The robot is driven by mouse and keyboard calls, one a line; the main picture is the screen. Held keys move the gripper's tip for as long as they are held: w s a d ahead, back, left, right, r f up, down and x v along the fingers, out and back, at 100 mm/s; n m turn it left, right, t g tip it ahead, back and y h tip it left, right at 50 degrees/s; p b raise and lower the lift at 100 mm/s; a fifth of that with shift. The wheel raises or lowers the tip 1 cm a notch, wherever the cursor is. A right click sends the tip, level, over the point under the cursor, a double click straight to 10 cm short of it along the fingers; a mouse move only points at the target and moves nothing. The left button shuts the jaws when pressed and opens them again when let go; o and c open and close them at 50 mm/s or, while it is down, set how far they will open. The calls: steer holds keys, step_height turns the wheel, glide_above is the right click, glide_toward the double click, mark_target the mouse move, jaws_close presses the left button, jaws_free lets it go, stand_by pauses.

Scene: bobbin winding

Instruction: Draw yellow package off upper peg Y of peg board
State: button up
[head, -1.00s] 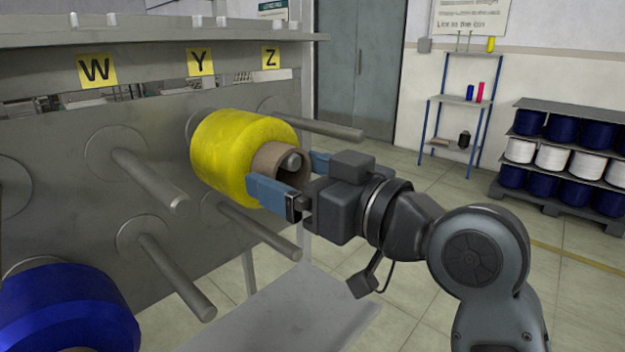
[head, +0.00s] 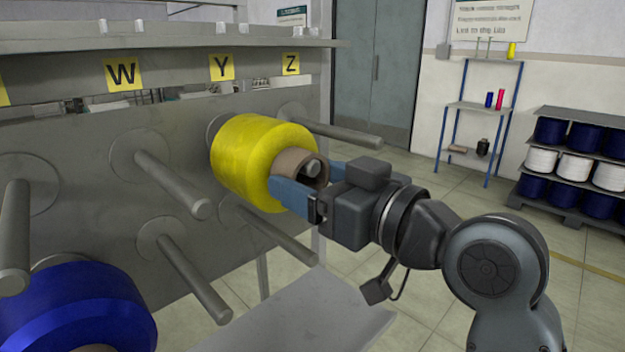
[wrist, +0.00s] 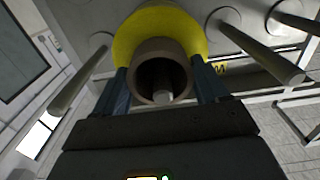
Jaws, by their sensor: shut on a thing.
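The yellow package (head: 243,160) is on the upper peg under the Y sign (head: 221,67) of the grey peg board (head: 85,190). My gripper (head: 314,182) is shut on the tube, one blue finger on each side. In the wrist view, the fingers flank the tube (wrist: 137,80) below the yellow package (wrist: 125,40), and the peg end (wrist: 163,97) shows inside the bore. The rest of the peg is hidden.
Bare pegs stick out nearby: the upper W peg (head: 170,183), the upper Z peg (head: 345,133) and one below the package (head: 275,235). A blue package (head: 75,310) sits low at left. A grey shelf plate (head: 310,310) lies below. Open floor is at right.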

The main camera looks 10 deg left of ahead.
steer(key=c, duration=0.6)
steer(key=shift+r, duration=0.1)
steer(key=shift+r, duration=0.4)
steer(key=v, duration=0.8)
stand_by(0.8)
steer(key=shift+d, duration=0.1)
steer(key=b+v, duration=0.1)
steer(key=v, duration=0.7)
stand_by(0.8)
steer(key=shift+f, duration=0.1)
